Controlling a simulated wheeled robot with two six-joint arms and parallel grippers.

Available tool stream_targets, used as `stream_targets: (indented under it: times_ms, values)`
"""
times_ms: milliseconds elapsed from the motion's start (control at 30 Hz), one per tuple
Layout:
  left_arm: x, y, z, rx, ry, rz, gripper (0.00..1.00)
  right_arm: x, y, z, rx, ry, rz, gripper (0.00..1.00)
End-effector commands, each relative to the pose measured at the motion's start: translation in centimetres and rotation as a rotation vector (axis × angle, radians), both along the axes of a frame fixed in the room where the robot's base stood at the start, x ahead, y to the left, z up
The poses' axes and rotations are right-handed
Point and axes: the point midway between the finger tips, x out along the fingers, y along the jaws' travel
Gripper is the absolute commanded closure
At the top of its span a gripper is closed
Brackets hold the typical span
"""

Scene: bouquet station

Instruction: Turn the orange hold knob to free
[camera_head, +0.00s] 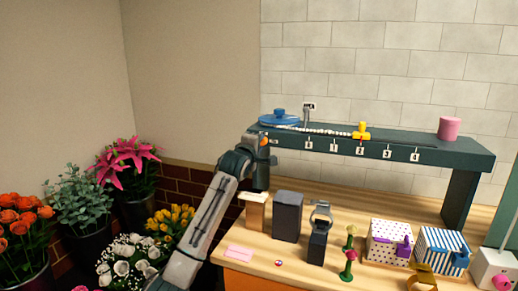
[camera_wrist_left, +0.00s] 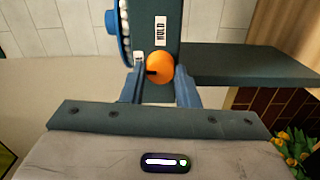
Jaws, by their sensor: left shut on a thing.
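The orange hold knob (camera_wrist_left: 160,68) is a round knob on the end of the dark green shelf, below a white HOLD label (camera_wrist_left: 161,31) in the left wrist view. A dark mark on it points left in that view. In the head view only a small orange patch of the knob (camera_head: 264,141) shows beside my gripper. My left gripper (camera_wrist_left: 158,82) has its two fingers on either side of the knob and is shut on it. It also shows at the shelf's left end in the head view (camera_head: 262,148). My right gripper is not in view.
The shelf (camera_head: 473,158) carries a blue reel (camera_head: 280,120), a yellow slider (camera_head: 361,131) and a pink cylinder (camera_head: 449,128). Below, the wooden bench holds dark blocks (camera_head: 287,217), a dotted box (camera_head: 389,243) and a striped box (camera_head: 442,252). Flower buckets stand at left.

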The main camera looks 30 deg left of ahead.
Motion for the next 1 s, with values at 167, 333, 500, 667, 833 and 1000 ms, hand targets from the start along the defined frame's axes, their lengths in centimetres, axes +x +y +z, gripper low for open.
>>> stream_targets:
  times_ms: [167, 333, 500, 667, 833, 1000]
  values:
    - [-0.01, 0.03, -0.07, -0.059, -0.015, 0.001, 0.95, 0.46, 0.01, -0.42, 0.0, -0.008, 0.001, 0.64]
    - [-0.01, 0.03, -0.01, -0.085, -0.022, 0.001, 0.95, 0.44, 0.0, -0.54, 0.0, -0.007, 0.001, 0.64]
    - [0.0, 0.03, 0.02, -0.093, -0.023, 0.001, 0.95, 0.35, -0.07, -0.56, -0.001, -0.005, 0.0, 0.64]
    - [0.0, 0.03, 0.03, -0.093, -0.023, 0.0, 0.95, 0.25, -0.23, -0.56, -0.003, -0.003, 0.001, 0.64]
    - [0.01, 0.02, 0.02, -0.092, -0.023, 0.0, 0.58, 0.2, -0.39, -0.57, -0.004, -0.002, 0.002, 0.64]
    - [0.01, 0.02, 0.0, -0.092, -0.022, 0.0, 0.51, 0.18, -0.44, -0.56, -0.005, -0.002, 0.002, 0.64]
